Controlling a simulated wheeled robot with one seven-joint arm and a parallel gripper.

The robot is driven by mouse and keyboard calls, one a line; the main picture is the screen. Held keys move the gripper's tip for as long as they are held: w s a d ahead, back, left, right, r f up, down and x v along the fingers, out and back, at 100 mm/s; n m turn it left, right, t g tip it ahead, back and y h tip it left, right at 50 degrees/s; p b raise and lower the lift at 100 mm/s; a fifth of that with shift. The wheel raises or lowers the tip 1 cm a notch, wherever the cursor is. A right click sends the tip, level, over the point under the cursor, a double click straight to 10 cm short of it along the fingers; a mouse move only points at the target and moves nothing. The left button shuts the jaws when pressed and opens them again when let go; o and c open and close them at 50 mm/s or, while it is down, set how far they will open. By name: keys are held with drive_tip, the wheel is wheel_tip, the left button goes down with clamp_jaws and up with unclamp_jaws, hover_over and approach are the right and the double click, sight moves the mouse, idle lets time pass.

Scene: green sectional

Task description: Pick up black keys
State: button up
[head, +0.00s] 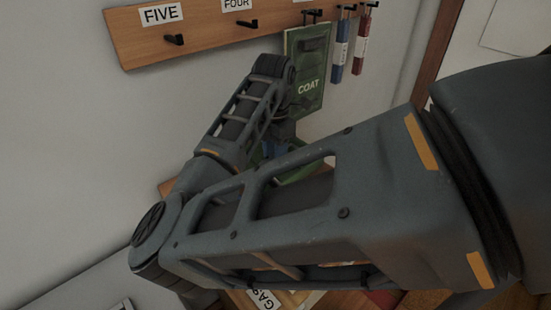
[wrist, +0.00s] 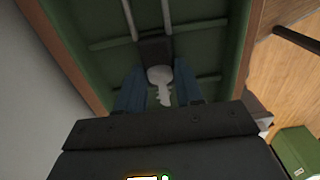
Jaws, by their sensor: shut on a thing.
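The black keys (wrist: 154,50) show in the wrist view as a dark square head with a pale metal key (wrist: 160,78) below it. They lie between the two blue fingers of my gripper (wrist: 159,72), which is shut on them. The contact faces of the fingers are hard to make out in the dark. In the head view my arm covers most of the gripper and I cannot see the keys there.
A wooden rack with hooks (head: 198,22) is on the wall. A green box (wrist: 297,150) shows at the lower right of the wrist view.

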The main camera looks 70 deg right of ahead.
drive_tip(key=shift+r, duration=0.1)
drive_tip(key=shift+c, duration=0.3)
drive_tip(key=shift+r, duration=0.6)
wheel_tip(320, 180, up, 3)
drive_tip(key=shift+f+b, duration=0.2)
drive_tip(key=shift+b, duration=0.3)
drive_tip(key=s+d+r+b, duration=0.1)
drive_tip(key=s+d+r, duration=0.4)
drive_tip(key=s, duration=0.5)
wheel_tip(320, 180, up, 2)
drive_tip(key=shift+s+d+r+b, duration=0.1)
drive_tip(key=shift+s+d+b, duration=0.1)
drive_tip(key=shift+b, duration=0.1)
